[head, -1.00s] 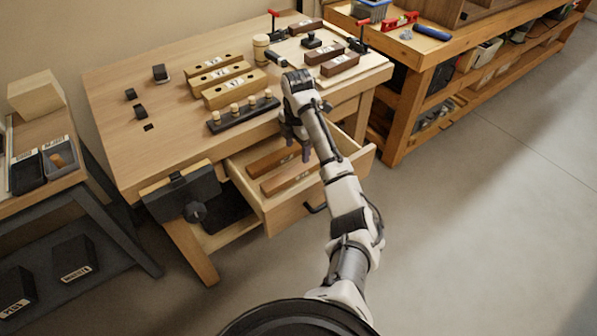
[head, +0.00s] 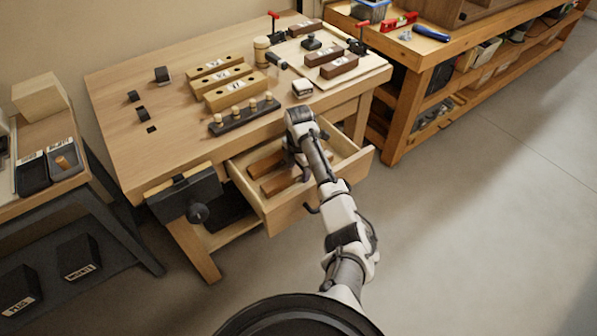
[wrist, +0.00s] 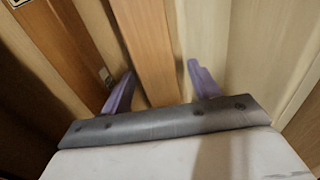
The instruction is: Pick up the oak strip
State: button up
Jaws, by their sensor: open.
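I cannot read a name on either, so which is oak is not certain. My gripper (head: 296,168) is inside the drawer area, over the right part of the strips and hiding it. In the wrist view my open gripper (wrist: 161,86) has its purple fingers on either side of an orange-brown strip (wrist: 146,45). A darker reddish strip (wrist: 72,52) lies to its left. Contact is not clear.
The drawer's walls stand close around my gripper. The bench top (head: 190,120) above holds pale drilled blocks (head: 228,90), a dark peg rack (head: 244,116) and a board (head: 372,76) with brown blocks. A vise (head: 185,195) juts out at the left front.

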jog(key=c, duration=1.2)
